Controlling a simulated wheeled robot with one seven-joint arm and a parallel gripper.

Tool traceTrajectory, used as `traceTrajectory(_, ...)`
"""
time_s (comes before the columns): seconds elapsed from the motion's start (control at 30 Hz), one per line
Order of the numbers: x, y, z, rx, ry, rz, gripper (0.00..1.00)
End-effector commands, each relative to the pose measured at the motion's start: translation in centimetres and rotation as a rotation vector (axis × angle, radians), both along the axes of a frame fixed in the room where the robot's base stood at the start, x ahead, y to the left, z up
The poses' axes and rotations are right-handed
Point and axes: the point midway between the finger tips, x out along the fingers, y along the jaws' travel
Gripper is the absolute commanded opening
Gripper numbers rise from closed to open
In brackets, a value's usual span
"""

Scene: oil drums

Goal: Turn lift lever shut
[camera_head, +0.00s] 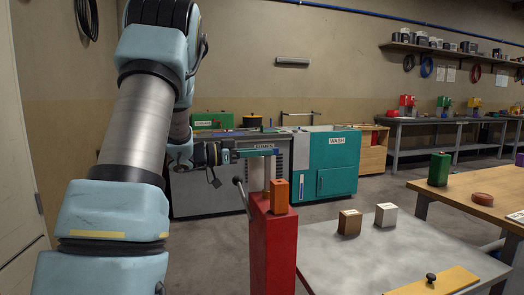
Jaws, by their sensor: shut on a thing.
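My gripper (268,152) is at the end of my arm, left of the picture's middle, pointing right. A thin dark lever (243,195) with a round knob slants up and left from the post's left side. The knob looks apart from the jaws. An orange block (280,196) sits upright on the post's top, below the jaws in the picture. My arm hides part of the left background.
A grey table (355,262) to the right bears a brown block (350,222), a white block (386,214) and a yellow board (436,283). A wooden table (475,204) holds a green can (439,169). A teal wash cabinet (330,165) stands behind. Open floor lies between.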

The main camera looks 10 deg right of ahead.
Motion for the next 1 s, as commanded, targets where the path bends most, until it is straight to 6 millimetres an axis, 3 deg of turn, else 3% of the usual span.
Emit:
traceTrajectory(0.47,0.09,-0.17,0.31,-0.005,-0.006,-0.016,0.0)
traceTrajectory(0.5,0.09,-0.18,0.32,-0.005,-0.006,-0.016,0.2)
traceTrajectory(0.73,0.06,-0.12,0.2,-0.004,-0.003,-0.015,0.46)
traceTrajectory(1.0,0.05,0.0,0.11,-0.003,-0.002,-0.015,0.47)
